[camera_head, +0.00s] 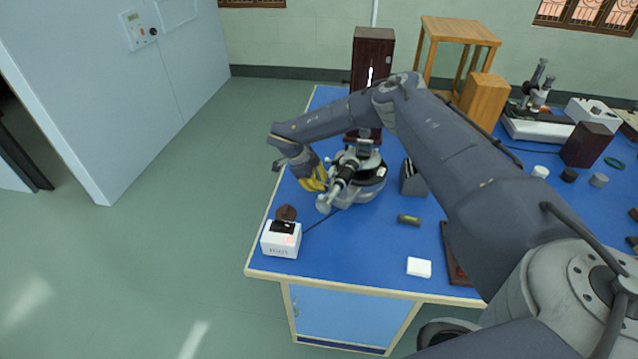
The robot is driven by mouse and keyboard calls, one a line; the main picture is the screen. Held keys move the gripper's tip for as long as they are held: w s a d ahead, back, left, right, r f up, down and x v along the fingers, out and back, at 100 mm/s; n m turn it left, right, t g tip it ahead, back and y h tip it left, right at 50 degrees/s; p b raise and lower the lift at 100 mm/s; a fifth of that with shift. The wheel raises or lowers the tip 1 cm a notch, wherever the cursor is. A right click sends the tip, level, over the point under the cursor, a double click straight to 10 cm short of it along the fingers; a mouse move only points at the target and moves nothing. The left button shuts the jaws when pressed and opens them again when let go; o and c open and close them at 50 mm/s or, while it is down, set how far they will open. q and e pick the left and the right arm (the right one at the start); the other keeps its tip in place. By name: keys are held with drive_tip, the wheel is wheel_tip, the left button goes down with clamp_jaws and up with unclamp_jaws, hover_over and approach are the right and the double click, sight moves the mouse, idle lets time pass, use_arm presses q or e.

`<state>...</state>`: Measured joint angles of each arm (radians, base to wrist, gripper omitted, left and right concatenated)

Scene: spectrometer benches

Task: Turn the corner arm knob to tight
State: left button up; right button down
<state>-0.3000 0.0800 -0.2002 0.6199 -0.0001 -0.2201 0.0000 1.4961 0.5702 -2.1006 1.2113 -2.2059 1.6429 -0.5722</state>
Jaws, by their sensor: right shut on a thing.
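A spectrometer (371,188) with a dark round base and a light tube pointing toward the front left stands on the blue bench top (345,256), near its left edge. My right gripper (318,181), with yellow on its fingers, reaches over from the right and comes down at the left side of this spectrometer. It is shut at the instrument's edge, on what seems to be the corner arm knob. The knob itself is hidden by the fingers, so its turn cannot be seen. My left gripper is not in view.
A white box with a dark top (281,240) and a brown round thing (286,212) stand at the front left corner. A dark wooden box (373,58) stands behind the spectrometer. A small dark cylinder (409,220) and a white block (419,267) lie in front.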

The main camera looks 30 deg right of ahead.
drive_tip(key=shift+s+f, duration=0.1)
drive_tip(key=shift+s, duration=0.05)
idle(0.3)
drive_tip(key=c, duration=1.3)
unclamp_jaws()
drive_tip(key=shift+o, duration=0.2)
drive_tip(key=shift+a, duration=0.1)
drive_tip(key=v, duration=0.8)
